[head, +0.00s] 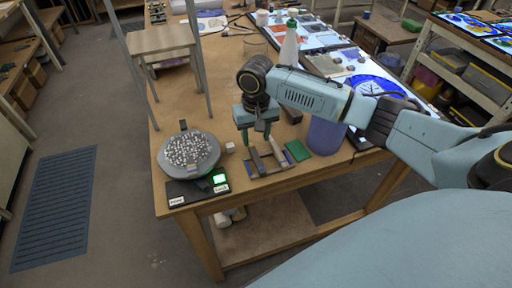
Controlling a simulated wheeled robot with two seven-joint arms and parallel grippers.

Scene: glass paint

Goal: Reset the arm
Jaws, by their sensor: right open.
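My right arm comes in from the right over the wooden table (190,110). My right gripper (258,141) points down near the front of the table, with its fingers apart. It is just above or beside a small wooden rack (268,167) that holds dark-handled tools; whether it touches them I cannot tell. Nothing shows between its fingers. My left gripper is not in view.
A scale (197,187) with a round pan of pale bits (190,150) stands left of the gripper. A small pale block (230,147), a green pad (298,150) and a blue-purple cylinder (325,134) are close by. A white bottle (289,48) stands behind the arm.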

